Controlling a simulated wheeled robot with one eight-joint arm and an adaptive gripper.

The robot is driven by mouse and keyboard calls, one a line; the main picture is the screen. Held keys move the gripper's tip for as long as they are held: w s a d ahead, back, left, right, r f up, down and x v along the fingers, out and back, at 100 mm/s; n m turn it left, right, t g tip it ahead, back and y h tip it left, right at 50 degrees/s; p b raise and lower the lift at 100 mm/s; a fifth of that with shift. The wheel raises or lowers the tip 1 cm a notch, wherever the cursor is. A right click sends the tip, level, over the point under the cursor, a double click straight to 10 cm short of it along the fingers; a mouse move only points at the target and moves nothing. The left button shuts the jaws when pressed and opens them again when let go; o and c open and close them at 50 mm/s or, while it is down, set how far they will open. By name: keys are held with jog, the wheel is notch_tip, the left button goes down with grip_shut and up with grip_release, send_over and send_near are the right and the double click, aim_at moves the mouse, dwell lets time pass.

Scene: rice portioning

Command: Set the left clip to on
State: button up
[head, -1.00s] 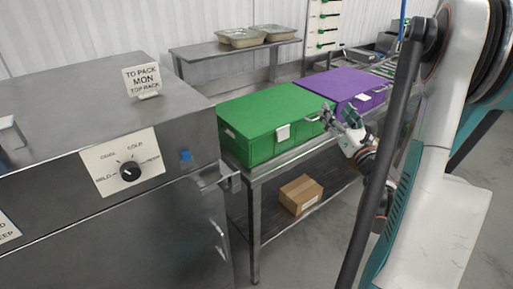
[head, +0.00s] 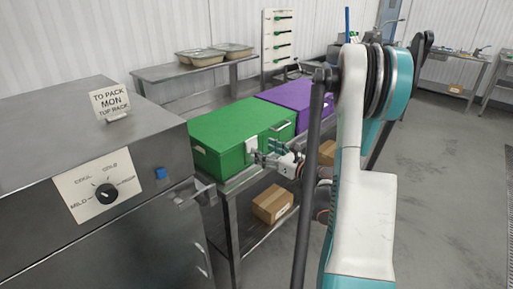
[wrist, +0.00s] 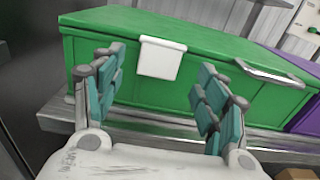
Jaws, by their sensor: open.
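The green box (head: 235,132) stands closed on the steel table. A white tag or plate (wrist: 161,57) is on its front, and a metal handle-like fitting (wrist: 275,73) is farther right on the same face. I cannot tell which part is the left clip or how it is set. My gripper (wrist: 162,62) is open and empty in front of the green box. The white tag shows between its spread teal fingers, apart from them. In the head view my gripper (head: 266,158) is close to the tag and partly covers the box front.
A purple box (head: 289,93) stands just right of the green box. A cardboard box (head: 272,203) sits on the lower shelf. A steel cabinet with a dial (head: 106,194) is at left. Metal trays (head: 199,57) stand on a table behind. Open floor lies to the right.

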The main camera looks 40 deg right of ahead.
aim_at(252, 144)
jog(key=shift+w+a+b, duration=0.15)
jog(key=shift+w+b, duration=0.15)
jog(key=shift+w, duration=1.8)
jog(key=c, duration=1)
jog(key=shift+f, duration=0.1)
jog(key=shift+c, duration=0.2)
